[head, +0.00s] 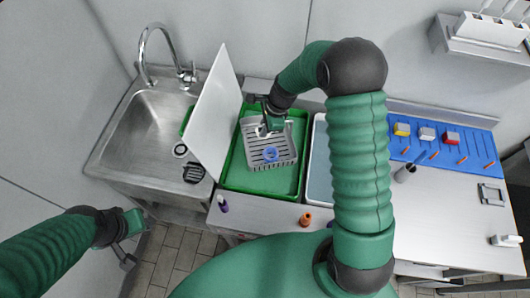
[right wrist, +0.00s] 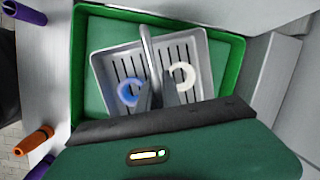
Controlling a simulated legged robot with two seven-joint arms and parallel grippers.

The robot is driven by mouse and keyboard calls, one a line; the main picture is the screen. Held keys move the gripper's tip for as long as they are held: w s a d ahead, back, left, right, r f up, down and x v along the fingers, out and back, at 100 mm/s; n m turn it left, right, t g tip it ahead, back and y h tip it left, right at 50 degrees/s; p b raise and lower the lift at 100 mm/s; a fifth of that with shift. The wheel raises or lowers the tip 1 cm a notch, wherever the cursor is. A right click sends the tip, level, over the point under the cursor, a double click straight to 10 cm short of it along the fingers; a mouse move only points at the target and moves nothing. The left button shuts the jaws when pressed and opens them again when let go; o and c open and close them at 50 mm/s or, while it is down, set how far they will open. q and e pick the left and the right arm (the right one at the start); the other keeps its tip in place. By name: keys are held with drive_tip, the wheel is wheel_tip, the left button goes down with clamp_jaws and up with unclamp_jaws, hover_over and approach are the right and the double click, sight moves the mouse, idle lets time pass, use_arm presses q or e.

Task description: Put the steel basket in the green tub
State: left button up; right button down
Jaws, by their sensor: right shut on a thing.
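The grey steel basket (head: 283,152) has a slotted floor and a raised handle (right wrist: 152,62). A blue ring (head: 270,154) and a white ring (right wrist: 183,77) lie in it. The basket sits within the outline of the green tub (head: 290,188), turned slightly to the tub's sides. I cannot tell whether it touches the tub floor. My right gripper (head: 268,127) is shut on the basket's handle; its fingers also show in the right wrist view (right wrist: 158,95). My left gripper (head: 127,256) is off to the lower left, away from the basket; its jaw opening is unclear.
A tilted white board (head: 216,112) stands between the sink (head: 147,125) and the tub. A pale blue-grey tray (head: 319,185) is right of the tub. Purple (head: 222,204) and orange (head: 306,219) pieces stand near the front edge. A blue pegboard (head: 440,150) is further right.

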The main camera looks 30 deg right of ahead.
sight(264, 148)
wheel_tip(264, 148, down, 13)
drive_tip(key=shift+d+r+p, duration=0.1)
drive_tip(key=shift+d+p, duration=0.05)
drive_tip(key=shift+p, duration=0.65)
drive_tip(key=shift+w+f, duration=0.1)
drive_tip(key=shift+f, duration=0.2)
drive_tip(key=c, duration=1.5)
unclamp_jaws()
drive_tip(key=shift+c, duration=0.2)
drive_tip(key=shift+r, duration=0.1)
